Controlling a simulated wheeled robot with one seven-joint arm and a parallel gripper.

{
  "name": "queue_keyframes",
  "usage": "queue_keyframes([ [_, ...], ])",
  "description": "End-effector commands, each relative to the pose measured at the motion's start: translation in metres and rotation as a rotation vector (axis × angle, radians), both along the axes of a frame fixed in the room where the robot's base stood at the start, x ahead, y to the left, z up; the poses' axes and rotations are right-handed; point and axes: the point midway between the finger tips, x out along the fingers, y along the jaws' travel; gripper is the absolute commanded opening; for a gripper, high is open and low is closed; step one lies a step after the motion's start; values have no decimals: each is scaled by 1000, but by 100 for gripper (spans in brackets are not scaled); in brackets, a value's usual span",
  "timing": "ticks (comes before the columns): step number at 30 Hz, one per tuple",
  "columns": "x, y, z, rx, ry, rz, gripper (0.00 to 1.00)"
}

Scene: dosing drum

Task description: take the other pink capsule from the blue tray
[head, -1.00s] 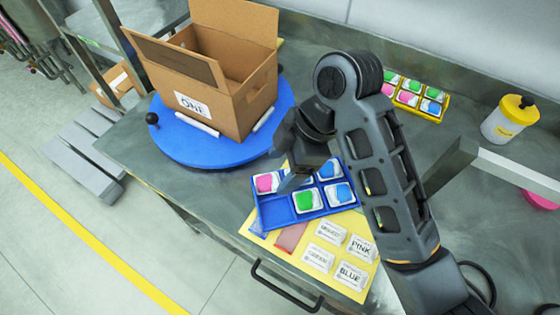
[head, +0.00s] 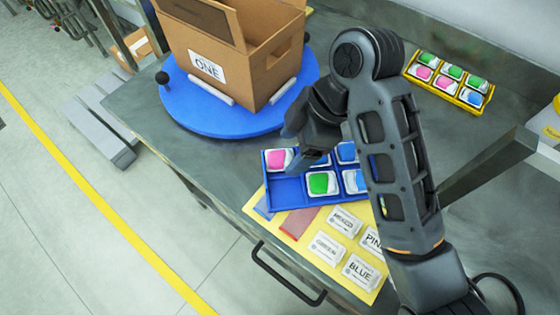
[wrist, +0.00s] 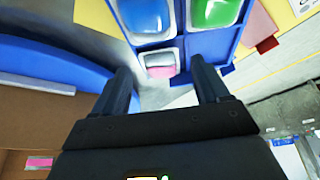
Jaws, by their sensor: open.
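The blue tray (head: 285,190) lies on the bench with a pink capsule (head: 278,160) in its far left compartment. A green capsule (head: 322,183) and several blue ones (head: 355,181) sit in other compartments. The near left compartment is empty. My gripper (head: 300,150) is open over the tray's far left edge, one finger close beside the pink capsule. In the wrist view the pink capsule (wrist: 160,70) shows between and just beyond the fingertips (wrist: 163,80). I cannot tell whether they touch it. My arm hides the tray's right side.
A cardboard box (head: 250,60) labelled ONE stands on a blue turntable (head: 200,112) behind my gripper. A yellow tray (head: 467,97) of mixed capsules lies at the back right. A yellow mat (head: 330,262) with labelled tags lies in front of the blue tray.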

Motion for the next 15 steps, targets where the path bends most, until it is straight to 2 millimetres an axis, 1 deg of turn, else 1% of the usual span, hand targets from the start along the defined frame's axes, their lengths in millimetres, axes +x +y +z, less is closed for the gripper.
queue_keyframes([
  [1,-1,3,-8,0,3,0,74],
  [4,-1,7,-18,0,1,-1,74],
  [12,-2,9,-24,-2,4,0,74],
  [15,-3,9,-25,-3,6,0,65],
])
